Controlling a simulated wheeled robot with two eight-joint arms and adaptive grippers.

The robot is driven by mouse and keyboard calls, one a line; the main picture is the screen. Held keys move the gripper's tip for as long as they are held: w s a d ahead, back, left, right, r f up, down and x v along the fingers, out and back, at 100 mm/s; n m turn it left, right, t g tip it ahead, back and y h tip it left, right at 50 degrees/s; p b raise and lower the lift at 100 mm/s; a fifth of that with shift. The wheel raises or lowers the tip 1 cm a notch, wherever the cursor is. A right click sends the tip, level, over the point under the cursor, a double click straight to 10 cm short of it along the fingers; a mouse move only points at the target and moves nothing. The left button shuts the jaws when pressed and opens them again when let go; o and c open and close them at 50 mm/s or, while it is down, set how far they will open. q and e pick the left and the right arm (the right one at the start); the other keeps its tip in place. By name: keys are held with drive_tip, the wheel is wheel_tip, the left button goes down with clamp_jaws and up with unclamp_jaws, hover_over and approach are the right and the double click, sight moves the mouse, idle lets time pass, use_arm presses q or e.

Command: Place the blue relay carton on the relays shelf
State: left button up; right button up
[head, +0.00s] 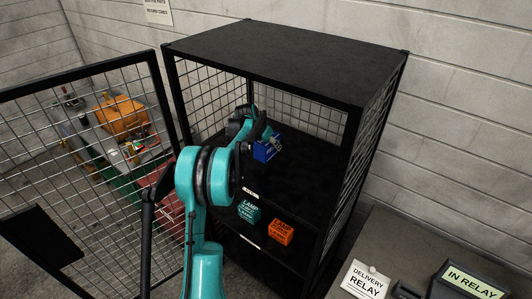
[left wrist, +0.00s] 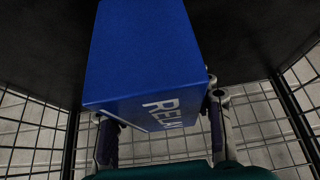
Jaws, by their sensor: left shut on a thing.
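The blue relay carton (head: 264,151) is inside the black mesh cabinet, over the upper inner shelf (head: 300,180). I cannot tell whether its base touches that shelf. My left gripper (head: 272,142) reaches in through the open front and is shut on the carton. In the left wrist view the carton (left wrist: 145,55) fills the upper middle, with part of the word "RELAY" showing, and the gripper's fingers (left wrist: 164,125) are on either side of its near end. A small white label (head: 251,193) on the upper shelf's edge is too small to read. My right gripper is not in view.
A teal lamp carton (head: 249,210) and an orange lamp carton (head: 281,232) stand on the lower shelf. The mesh door (head: 85,130) is swung open at left. A "DELIVERY RELAY" sign (head: 366,281) and an "IN RELAY" tray (head: 472,280) are at bottom right. The upper shelf is clear right of the carton.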

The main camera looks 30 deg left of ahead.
use_arm(q)
drive_tip(key=shift+s+a+f, duration=0.15)
drive_tip(key=shift+a+f, duration=0.2)
drive_tip(key=shift+a, duration=0.25)
drive_tip(key=shift+s+a+f, duration=0.3)
drive_tip(key=shift+w+f, duration=0.1)
drive_tip(key=shift+f, duration=1.85)
drive_tip(key=shift+f, duration=0.15)
drive_tip(key=o, duration=1.4)
